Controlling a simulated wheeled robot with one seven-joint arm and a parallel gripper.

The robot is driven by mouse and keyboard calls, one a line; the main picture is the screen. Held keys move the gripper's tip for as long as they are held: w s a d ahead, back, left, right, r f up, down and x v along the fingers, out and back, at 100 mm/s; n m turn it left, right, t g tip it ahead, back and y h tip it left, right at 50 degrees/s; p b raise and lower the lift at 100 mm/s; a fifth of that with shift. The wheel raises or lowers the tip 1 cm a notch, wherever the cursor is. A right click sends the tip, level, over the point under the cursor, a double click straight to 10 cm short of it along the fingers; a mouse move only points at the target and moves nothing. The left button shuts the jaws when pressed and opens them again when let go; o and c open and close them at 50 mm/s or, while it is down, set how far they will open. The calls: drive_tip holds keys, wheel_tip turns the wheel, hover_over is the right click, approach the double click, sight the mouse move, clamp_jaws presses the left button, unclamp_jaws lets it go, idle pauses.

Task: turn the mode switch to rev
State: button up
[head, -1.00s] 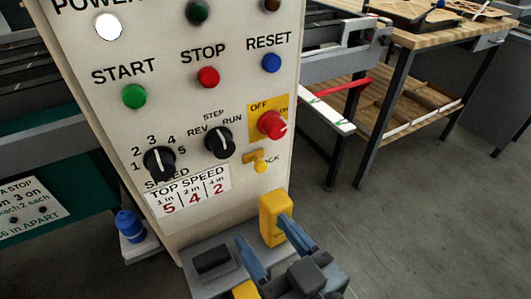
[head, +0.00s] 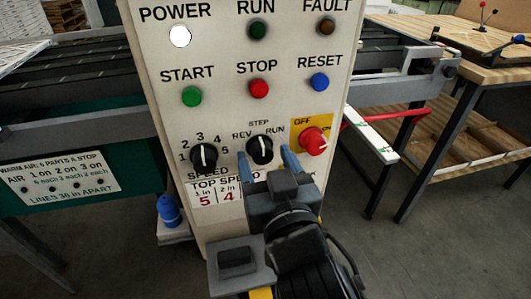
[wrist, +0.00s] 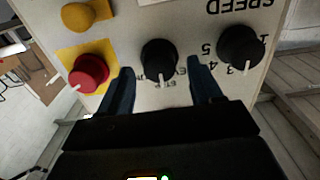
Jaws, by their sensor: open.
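The mode switch (head: 260,149) is a round black knob on the cream panel, labelled REV, STEP and RUN. Its white mark points up at STEP. In the wrist view the panel is upside down, and the switch (wrist: 159,60) has its mark pointing down towards STEP. My gripper (head: 266,162) is open, with blue fingers just below the switch in the head view. In the wrist view my gripper (wrist: 161,70) has one finger on each side of the switch, apart from it. I cannot tell how near the tips are to the panel.
The black speed knob (head: 204,157) is left of the switch, and the red OFF/ON knob (head: 313,141) is close on the right. The STOP button (head: 259,88) is above. A yellow knob (wrist: 87,14) shows in the wrist view. My arm hides the lower right panel.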

drive_tip(key=shift+w+a, duration=0.2)
drive_tip(key=shift+w, duration=0.5)
drive_tip(key=shift+c, duration=0.5)
drive_tip(key=c, duration=0.9)
drive_tip(key=shift+c, duration=0.2)
drive_tip(key=shift+n, duration=0.3)
drive_tip(key=n+p, duration=0.2)
drive_tip(key=n, duration=0.2)
drive_tip(key=shift+a+r+p, duration=0.1)
drive_tip(key=shift+p, duration=0.25)
drive_tip(key=n+p, duration=0.2)
drive_tip(key=n, duration=0.2)
drive_tip(key=shift+n, duration=0.3)
